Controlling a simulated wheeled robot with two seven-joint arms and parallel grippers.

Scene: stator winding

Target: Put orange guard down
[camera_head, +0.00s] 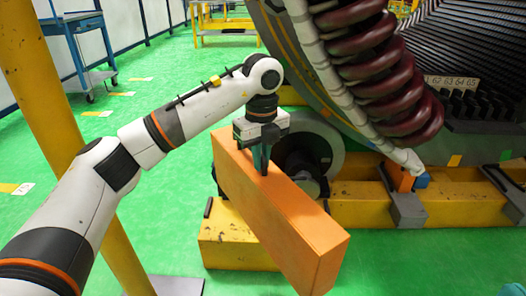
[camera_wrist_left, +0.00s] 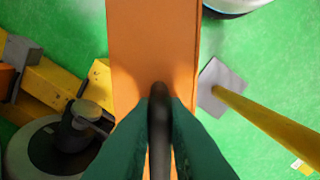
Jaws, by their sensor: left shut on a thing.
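The orange guard (camera_head: 275,215) is a long box-shaped piece, held in the air and slanting from upper left to lower right in the head view. My left gripper (camera_head: 262,165) is shut on a dark handle on top of the guard. In the left wrist view the guard (camera_wrist_left: 152,50) runs up from the bottom, and the green fingers of my left gripper (camera_wrist_left: 160,100) close around the dark handle. The green floor shows below and beside the guard.
A yellow base beam (camera_head: 365,205) with a roller (camera_head: 310,155) stands behind the guard. The large stator (camera_head: 480,60) with dark red coils (camera_head: 385,65) rises at the right. A yellow post (camera_head: 50,80) stands at the left. Green floor (camera_head: 430,262) is free at lower right.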

